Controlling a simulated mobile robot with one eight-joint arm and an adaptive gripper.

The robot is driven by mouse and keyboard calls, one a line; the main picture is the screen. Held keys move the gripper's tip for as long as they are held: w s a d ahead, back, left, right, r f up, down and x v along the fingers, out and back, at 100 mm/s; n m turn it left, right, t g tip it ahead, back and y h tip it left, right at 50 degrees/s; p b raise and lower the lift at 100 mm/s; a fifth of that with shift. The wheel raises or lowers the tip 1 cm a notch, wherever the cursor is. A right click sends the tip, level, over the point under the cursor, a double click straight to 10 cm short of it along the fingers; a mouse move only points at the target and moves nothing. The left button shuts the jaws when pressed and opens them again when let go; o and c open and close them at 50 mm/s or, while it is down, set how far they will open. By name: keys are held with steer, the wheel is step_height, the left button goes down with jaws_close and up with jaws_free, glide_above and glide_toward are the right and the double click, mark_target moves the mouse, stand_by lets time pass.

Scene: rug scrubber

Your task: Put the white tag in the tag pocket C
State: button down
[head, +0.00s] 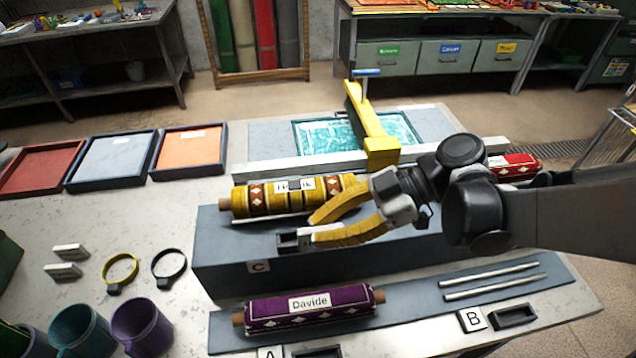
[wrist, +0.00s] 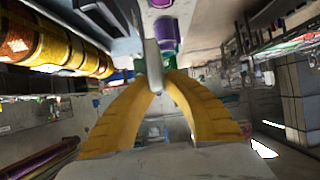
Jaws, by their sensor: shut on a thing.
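My gripper (head: 309,231) has yellow fingers and is shut on the white tag (head: 323,229), which is mostly hidden between them. In the wrist view the fingers meet around a narrow pale piece (wrist: 152,75), seen nearly edge-on. Tag pocket C (head: 287,241) is a small dark open holder on top of the grey block, above the label C (head: 259,267). The fingertips and tag are just right of and over the pocket; I cannot tell whether they touch it.
A yellow rolled rug (head: 270,200) lies behind the gripper on the block. A purple roll (head: 310,309) labelled Davide lies in front. Two whitish blocks (head: 66,260), two ring straps (head: 121,269) and several cups (head: 140,322) stand at the left. Pocket B (head: 515,316) is at the front right.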

steer(key=w+a+f, duration=0.1)
steer(key=w, duration=0.1)
steer(key=w+a+f+b, duration=0.1)
steer(key=w+a+f, duration=0.1)
steer(key=w+a+f+b, duration=0.1)
steer(key=w, duration=0.1)
steer(key=shift+w+a+f, duration=0.1)
steer(key=shift+a+f, duration=0.1)
steer(key=shift+f, duration=0.15)
steer(key=shift+f+b, duration=0.75)
steer(key=shift+f, duration=1.25)
steer(key=shift+f, duration=0.15)
steer(key=c, duration=1.5)
jaws_free()
